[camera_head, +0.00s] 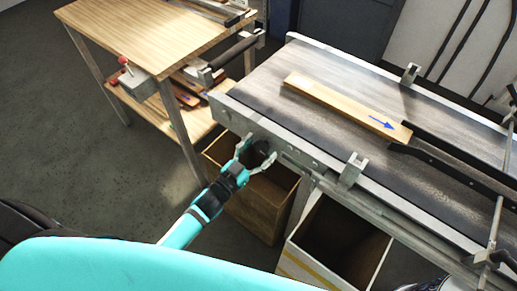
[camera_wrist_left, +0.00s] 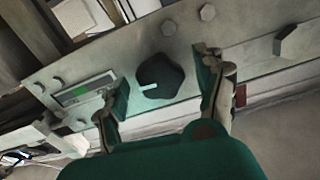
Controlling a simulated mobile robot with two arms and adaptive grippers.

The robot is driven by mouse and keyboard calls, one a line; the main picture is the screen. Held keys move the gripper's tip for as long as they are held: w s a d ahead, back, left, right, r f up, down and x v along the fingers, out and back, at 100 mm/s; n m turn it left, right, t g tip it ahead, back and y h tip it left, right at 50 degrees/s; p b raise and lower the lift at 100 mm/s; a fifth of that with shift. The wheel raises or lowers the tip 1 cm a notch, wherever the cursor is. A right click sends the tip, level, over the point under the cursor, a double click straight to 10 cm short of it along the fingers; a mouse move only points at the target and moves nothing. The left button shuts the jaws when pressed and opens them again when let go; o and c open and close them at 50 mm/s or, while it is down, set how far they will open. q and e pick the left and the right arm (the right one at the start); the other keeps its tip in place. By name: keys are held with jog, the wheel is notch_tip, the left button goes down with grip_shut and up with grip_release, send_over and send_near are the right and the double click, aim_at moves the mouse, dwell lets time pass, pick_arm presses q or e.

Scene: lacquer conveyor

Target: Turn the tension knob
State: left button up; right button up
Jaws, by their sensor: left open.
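The tension knob (camera_wrist_left: 160,76) is a dark lobed knob with a pale pointer mark on the conveyor's metal side rail. It also shows small and dark in the head view (camera_head: 262,147). My left gripper (camera_wrist_left: 163,84) is open, with one finger on each side of the knob in the wrist view. Contact with the knob cannot be made out. In the head view my left gripper (camera_head: 257,158) reaches up to the rail from below.
The conveyor belt (camera_head: 270,80) carries a wooden plank (camera_head: 335,102) with a blue arrow. A wooden box (camera_head: 253,205) and an open white-edged bin (camera_head: 310,262) stand below the rail. A wooden workbench (camera_head: 150,30) is at the left. A small gauge with a green mark (camera_wrist_left: 82,92) is beside the knob.

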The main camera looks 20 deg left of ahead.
pick_arm(q)
jog(key=shift+c, duration=0.3)
jog(key=c, duration=1.1)
jog(key=shift+m, duration=1.4)
jog(key=o, duration=1.2)
jog(key=shift+c, duration=0.2)
jog(key=shift+s, duration=0.1)
jog(key=v, duration=1.2)
